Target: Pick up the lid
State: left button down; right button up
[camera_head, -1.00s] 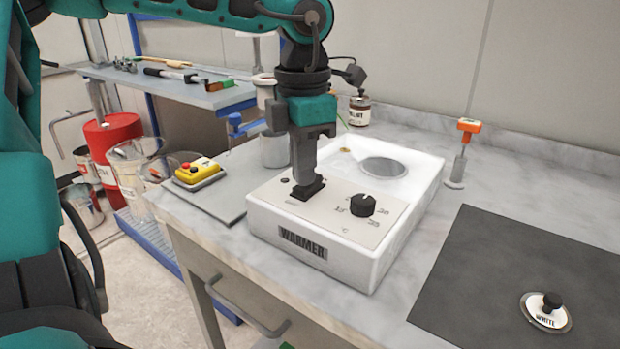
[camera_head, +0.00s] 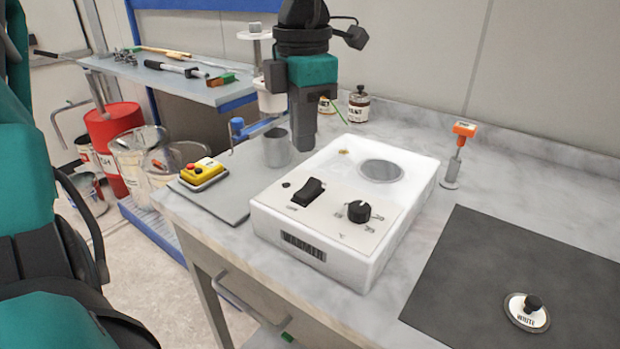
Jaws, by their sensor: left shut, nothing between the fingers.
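The lid (camera_head: 526,314) is a small white disc with a black knob and the label WHITE. It lies on the dark mat (camera_head: 470,262) at the lower right. My right gripper is not in view.
The warmer has a black switch, a knob and a round well (camera_head: 380,171). An orange-topped tool (camera_head: 460,150) stands behind the mat. A metal cup (camera_head: 277,148), jars (camera_head: 358,104) and a yellow control box (camera_head: 203,172) are near the warmer. The counter between warmer and mat is clear.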

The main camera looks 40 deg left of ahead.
aim_at(528, 313)
jog(key=k, duration=1)
